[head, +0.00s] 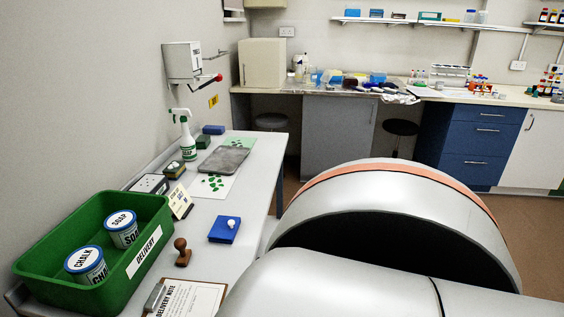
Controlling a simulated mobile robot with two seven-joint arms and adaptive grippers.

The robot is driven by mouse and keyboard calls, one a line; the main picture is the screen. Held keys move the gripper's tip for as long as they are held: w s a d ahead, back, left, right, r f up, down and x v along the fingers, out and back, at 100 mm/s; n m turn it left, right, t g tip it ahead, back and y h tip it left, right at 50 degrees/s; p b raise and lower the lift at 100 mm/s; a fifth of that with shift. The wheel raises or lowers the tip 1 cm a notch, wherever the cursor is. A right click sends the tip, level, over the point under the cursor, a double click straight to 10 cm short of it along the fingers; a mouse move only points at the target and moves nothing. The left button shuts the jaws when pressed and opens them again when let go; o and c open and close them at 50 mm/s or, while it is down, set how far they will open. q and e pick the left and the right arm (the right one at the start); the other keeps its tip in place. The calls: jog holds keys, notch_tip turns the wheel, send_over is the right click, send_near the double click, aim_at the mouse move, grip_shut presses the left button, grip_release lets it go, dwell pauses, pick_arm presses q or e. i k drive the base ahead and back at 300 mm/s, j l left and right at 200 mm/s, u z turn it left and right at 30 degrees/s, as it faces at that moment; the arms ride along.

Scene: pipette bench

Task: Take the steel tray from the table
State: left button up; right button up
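The steel tray (223,160) is a flat grey rectangle towards the far end of the white table (208,212). It lies on or beside white sheets with green marks (214,184); I cannot tell exactly what it rests on. Nothing is seen on the tray. A large silver link of my own arm fills the lower right of the view, apart from the tray. Neither of my grippers is in view.
A green delivery crate (62,224) with soap and chalk tubs stands at the near left. A spray bottle (187,138), sponges (174,169) and a sign card (180,201) stand near the tray. A stamp (181,251), blue pad (224,231) and clipboard (190,298) lie nearer.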

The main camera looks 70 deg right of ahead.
aim_at(224, 160)
jog(key=z, duration=0.45)
jog(key=i+l+z, duration=0.1)
jog(key=z, duration=0.85)
jog(key=i+z, duration=0.15)
jog(key=z, duration=0.3)
jog(key=l+u, duration=0.15)
jog(key=u, duration=0.55)
jog(key=k+l+u, duration=0.1)
jog(key=l+u, duration=0.3)
jog(key=k+l+u, duration=0.15)
jog(key=l+u, duration=0.5)
jog(key=u, duration=0.25)
jog(key=k+l+u, duration=0.1)
jog(key=u, duration=0.35)
jog(key=k+l+u, duration=0.1)
jog(key=u, duration=0.35)
jog(key=k+l+u, duration=0.15)
jog(key=u, duration=0.3)
jog(key=k+l+u, duration=0.1)
jog(key=u, duration=0.35)
jog(key=k+u, duration=0.15)
jog(key=u, duration=0.35)
jog(key=k+l+u, duration=0.15)
jog(key=k+u, duration=0.6)
jog(key=u, duration=0.15)
jog(key=k+l+z, duration=0.1)
jog(key=k+z, duration=0.2)
jog(key=k+l+z, duration=0.3)
jog(key=k, duration=0.2)
